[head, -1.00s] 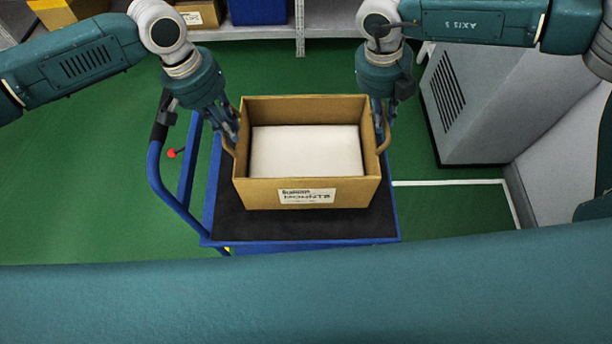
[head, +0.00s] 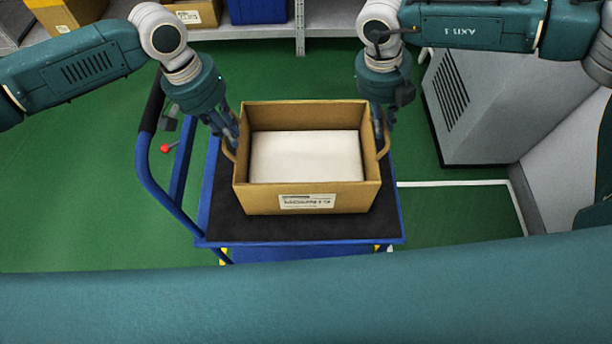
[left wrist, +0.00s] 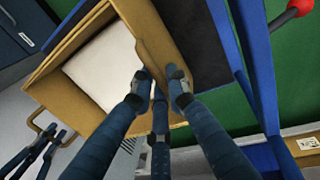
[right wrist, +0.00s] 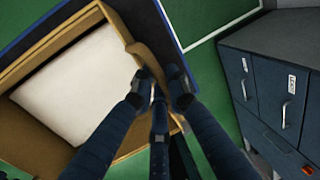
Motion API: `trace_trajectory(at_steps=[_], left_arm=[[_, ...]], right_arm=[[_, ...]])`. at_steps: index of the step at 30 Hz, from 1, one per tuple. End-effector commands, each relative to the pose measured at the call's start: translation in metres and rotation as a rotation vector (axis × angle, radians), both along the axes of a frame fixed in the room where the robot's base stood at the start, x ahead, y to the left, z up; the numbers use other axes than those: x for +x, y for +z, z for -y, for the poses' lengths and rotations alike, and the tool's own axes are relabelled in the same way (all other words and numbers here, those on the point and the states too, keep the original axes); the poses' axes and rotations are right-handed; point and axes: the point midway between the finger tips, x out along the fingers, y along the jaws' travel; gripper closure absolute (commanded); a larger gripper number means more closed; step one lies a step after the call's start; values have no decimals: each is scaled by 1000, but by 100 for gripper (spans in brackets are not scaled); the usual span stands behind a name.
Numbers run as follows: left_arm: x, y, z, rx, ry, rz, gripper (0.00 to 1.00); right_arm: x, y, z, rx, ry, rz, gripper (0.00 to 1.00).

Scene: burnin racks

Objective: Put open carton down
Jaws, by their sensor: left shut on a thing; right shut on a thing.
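The open carton (head: 306,200) is a brown box with a white label on its front and a flat white item (head: 305,156) inside. It appears level, over the dark mat of a blue cart (head: 222,222); I cannot tell whether it touches the mat. My left gripper (head: 233,142) is shut on the carton's left handle, and the left wrist view shows its fingers (left wrist: 160,90) at that side wall. My right gripper (head: 380,138) is shut on the right handle, and the right wrist view shows its fingers (right wrist: 160,90) there. The carton's underside is hidden.
The cart's blue push handle (head: 150,170) rises on the left, near a red knob (head: 166,148). A grey cabinet (head: 470,110) stands to the right. A shelf (head: 270,31) with boxes and a blue bin (head: 257,10) is behind. Green floor is free on both sides.

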Motion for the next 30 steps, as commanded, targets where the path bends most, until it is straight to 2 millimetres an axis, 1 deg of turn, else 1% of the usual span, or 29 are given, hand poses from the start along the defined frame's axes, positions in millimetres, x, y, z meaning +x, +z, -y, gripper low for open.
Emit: trace_trajectory(at_steps=[1, 2, 3, 4, 15, 19, 23, 30], left_arm=[[2, -7, -7, 13, 8, 0, 100], [1, -6, -7, 14, 8, -2, 82], [1, -4, -7, 15, 8, -2, 74], [1, -5, -7, 15, 7, -3, 68], [0, -3, -3, 6, 3, -1, 67], [1, 6, -4, 4, 3, 2, 67], [2, 26, -8, 3, 4, 3, 67], [3, 77, -18, 5, 4, 1, 67]], right_arm=[[1, -6, 7, -15, -8, 0, 100], [0, -4, 7, -15, -7, -1, 82], [0, -3, 7, -15, -7, -2, 74], [0, -3, 7, -15, -7, -2, 68], [0, -2, 3, -7, -3, -1, 67], [0, -2, 2, -5, -2, -1, 67], [0, -2, 2, -4, -1, -1, 67], [0, -2, 1, -4, 0, -1, 67]])
